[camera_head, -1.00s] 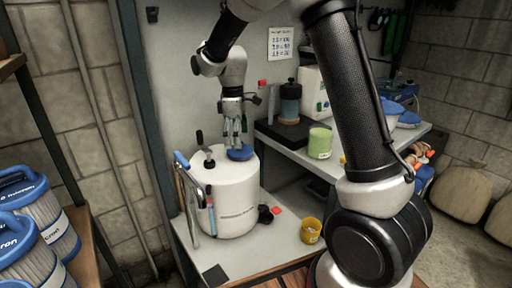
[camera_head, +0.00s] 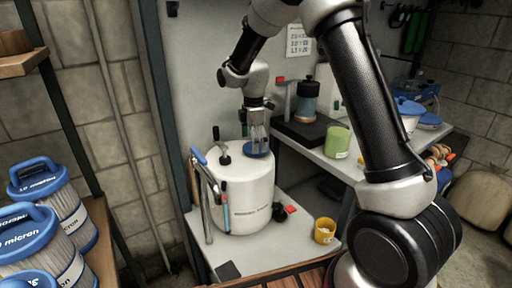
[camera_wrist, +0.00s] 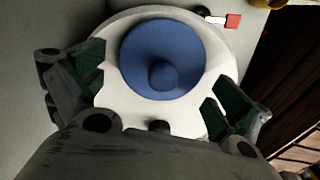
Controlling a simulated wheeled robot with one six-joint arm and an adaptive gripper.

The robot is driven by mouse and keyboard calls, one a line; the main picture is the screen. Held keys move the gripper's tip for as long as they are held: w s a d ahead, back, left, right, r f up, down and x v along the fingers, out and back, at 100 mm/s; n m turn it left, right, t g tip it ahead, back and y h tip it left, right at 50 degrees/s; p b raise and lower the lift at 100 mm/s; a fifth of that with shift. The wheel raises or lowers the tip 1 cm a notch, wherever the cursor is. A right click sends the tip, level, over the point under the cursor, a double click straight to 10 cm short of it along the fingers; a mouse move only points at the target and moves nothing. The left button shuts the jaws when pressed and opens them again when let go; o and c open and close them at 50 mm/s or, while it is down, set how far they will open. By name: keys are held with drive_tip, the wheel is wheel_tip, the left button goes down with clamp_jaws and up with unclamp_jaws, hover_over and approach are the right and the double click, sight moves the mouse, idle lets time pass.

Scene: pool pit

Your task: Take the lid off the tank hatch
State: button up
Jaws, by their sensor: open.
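The white tank (camera_head: 245,192) stands upright on the low bench. Its blue round lid (camera_head: 258,152) lies on the top of the tank, toward the right. In the wrist view the lid (camera_wrist: 152,62) is a blue disc with a round knob in the middle, resting on the white tank top (camera_wrist: 105,100). My gripper (camera_head: 257,146) is above the lid, pointing down. In the wrist view its green-padded fingers (camera_wrist: 158,88) are spread wide to either side of the lid, and nothing is between them in their grip. The hatch opening under the lid is hidden.
A black valve handle (camera_head: 222,152) rises from the tank top, left of the lid. A yellow cup (camera_head: 324,231) stands on the bench to the right. A green cup (camera_head: 337,141) stands on the shelf behind.

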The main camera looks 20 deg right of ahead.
drive_tip(key=shift+f, duration=0.15)
drive_tip(key=shift+s, duration=0.1)
drive_tip(key=c, duration=1.4)
drive_tip(key=shift+c, duration=0.2)
